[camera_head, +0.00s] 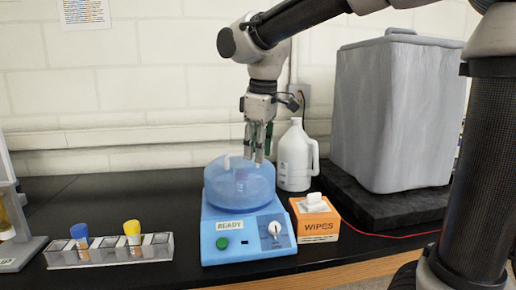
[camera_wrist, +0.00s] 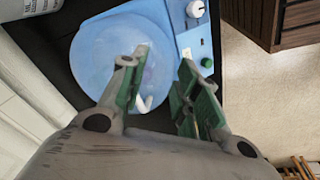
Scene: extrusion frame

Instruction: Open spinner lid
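The spinner is a blue machine (camera_head: 249,253) on the black bench, with a READY label, a green button and a white dial on its front. Its round, translucent blue lid (camera_head: 224,187) sits down over the bowl; it also shows in the wrist view (camera_wrist: 92,62). A small white handle-like piece (camera_wrist: 143,104) shows on the lid in the wrist view, partly behind a finger. My gripper (camera_head: 257,155) points down over the lid. In the wrist view my gripper (camera_wrist: 160,72) has its green-padded fingers apart with nothing between them. Whether a fingertip touches the lid, I cannot tell.
A white jug (camera_head: 293,160) stands behind the spinner on the right. An orange wipes box (camera_head: 316,228) is close at its right. A rack (camera_head: 105,252) with blue- and yellow-capped tubes lies left. A large grey bin (camera_head: 398,115) stands far right. The bench behind the rack is clear.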

